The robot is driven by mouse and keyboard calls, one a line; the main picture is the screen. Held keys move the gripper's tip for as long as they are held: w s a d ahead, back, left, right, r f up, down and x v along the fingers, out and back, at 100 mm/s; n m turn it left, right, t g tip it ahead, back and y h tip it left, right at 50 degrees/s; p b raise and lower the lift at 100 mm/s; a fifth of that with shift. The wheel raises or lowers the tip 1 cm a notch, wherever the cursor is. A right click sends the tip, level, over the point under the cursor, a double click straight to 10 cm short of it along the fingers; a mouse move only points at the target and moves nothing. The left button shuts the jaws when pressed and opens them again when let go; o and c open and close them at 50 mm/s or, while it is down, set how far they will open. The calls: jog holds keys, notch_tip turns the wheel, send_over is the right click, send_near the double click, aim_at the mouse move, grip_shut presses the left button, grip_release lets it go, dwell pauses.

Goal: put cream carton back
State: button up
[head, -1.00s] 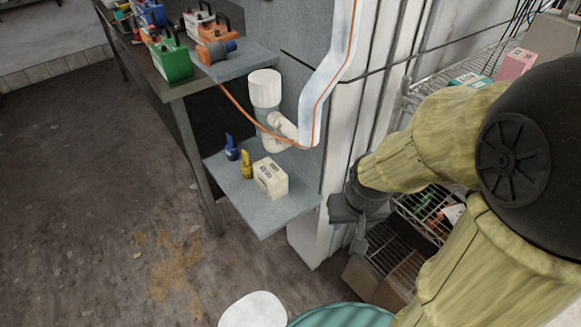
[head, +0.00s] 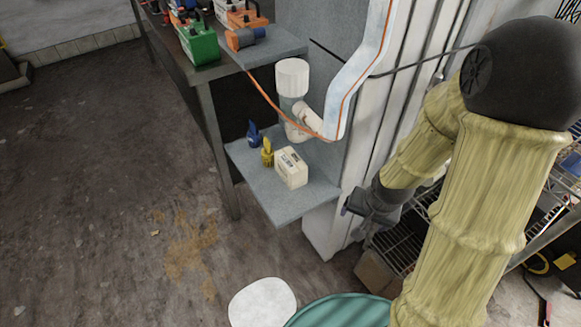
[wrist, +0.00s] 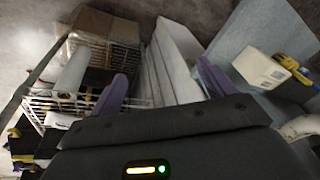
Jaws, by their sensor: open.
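The cream carton (head: 291,168), a small box with dark print, stands on the low grey shelf (head: 275,205) beside the wall. It also shows at the upper right of the wrist view (wrist: 262,69). My gripper (head: 357,222) is to the right of the carton and the shelf in the head view, apart from both. In the wrist view, its two purple fingers are spread wide with nothing held between them (wrist: 160,82). The carton lies outside the fingers, beyond the right one.
A wire rack (wrist: 60,100) with cardboard boxes (wrist: 105,38) is near my gripper. A white round lid (head: 262,303) is below. Floor at left is open.

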jog(key=w+a+f+m+t+y+p, duration=0.1)
jog(key=w+a+f+m+t+y, duration=0.2)
jog(key=a+f+m+y, duration=0.55)
jog(key=w+r+m+t+p, duration=0.1)
jog(key=w+r+m+t, duration=0.4)
jog(key=m, duration=1.1)
jog(key=t, duration=0.2)
jog(key=shift+w+r+t, duration=0.15)
jog(key=shift+w+t, duration=0.05)
jog(key=shift+t, duration=0.1)
jog(key=shift+m, duration=0.25)
send_near(294, 163)
jog(key=x, duration=0.5)
jog(key=shift+w+b, duration=0.15)
jog(key=shift+b, duration=0.2)
jog(key=shift+a, duration=0.1)
